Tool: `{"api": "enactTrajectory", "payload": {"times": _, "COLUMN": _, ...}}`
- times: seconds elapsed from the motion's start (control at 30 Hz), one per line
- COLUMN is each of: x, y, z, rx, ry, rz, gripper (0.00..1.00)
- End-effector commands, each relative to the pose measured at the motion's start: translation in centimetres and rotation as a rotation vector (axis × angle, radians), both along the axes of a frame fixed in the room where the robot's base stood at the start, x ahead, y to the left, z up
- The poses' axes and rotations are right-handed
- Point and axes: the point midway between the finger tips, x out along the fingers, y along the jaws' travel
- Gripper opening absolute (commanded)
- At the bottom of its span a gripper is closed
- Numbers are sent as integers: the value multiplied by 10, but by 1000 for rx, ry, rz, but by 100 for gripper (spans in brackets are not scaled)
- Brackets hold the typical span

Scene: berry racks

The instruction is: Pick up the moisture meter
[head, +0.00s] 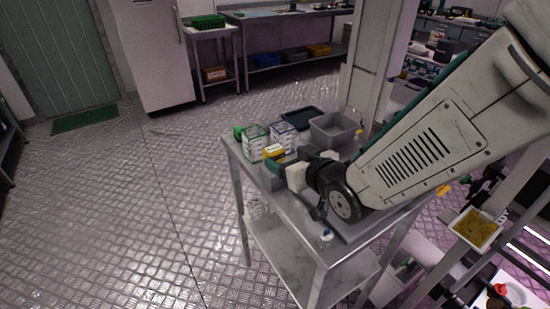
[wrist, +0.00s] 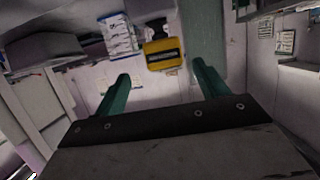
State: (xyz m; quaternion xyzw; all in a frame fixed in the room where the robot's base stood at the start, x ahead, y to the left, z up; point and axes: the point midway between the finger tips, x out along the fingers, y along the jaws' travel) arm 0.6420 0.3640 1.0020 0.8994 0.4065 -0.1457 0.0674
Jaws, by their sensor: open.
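The moisture meter, as I take it, is a small yellow device with a dark panel. In the wrist view the meter (wrist: 163,54) sits just beyond my fingertips, roughly centred between them and not touching either. In the head view the yellow meter (head: 274,151) is on the metal table (head: 318,246), near the left end, beside white labelled boxes. My gripper (wrist: 162,72) is open and empty, with two green fingers spread apart. In the head view my gripper (head: 277,165) is at the near side of the meter, its fingers small and partly hidden by my wrist.
Clear boxes with white labels (head: 255,142) stand close to the meter; one stack (wrist: 118,36) shows left of it in the wrist view. A grey bin (head: 335,130) and a dark tray (head: 301,117) are behind.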

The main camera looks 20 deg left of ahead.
Motion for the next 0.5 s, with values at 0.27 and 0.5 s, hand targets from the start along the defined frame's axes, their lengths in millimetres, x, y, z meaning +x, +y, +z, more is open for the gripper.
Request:
{"api": "enactTrajectory", "payload": {"times": 0.27, "x": 12, "y": 24, "z": -9, "rx": 19, "ry": -12, "rz": 17, "gripper": 73}}
{"api": "enactTrajectory", "payload": {"times": 0.5, "x": 33, "y": 47, "z": -20, "rx": 18, "ry": -12, "rz": 15, "gripper": 73}}
